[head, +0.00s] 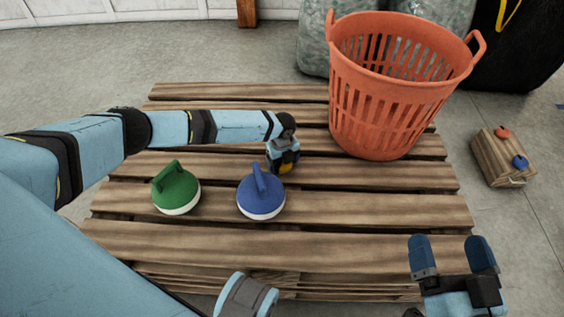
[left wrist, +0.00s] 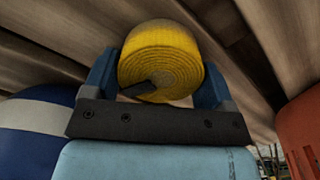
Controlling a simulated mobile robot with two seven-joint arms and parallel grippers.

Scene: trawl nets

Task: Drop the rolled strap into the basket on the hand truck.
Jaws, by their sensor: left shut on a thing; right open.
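The rolled strap is a yellow coil (left wrist: 165,62) between the two blue fingers of my left gripper (left wrist: 158,85), which is shut on it. I cannot tell whether the strap touches the slats. The orange slotted basket (head: 385,110) stands upright to the right of the left gripper, on the slats at the back right. My right gripper (head: 451,252) is open and empty at the front right. No hand truck is recognisable.
A blue curling-stone-like object (head: 261,200) stands just in front of the left gripper, with a green one (head: 177,192) to its left. A wooden box (head: 503,158) sits on the floor at right. The slats (head: 385,207) right of the blue object are clear.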

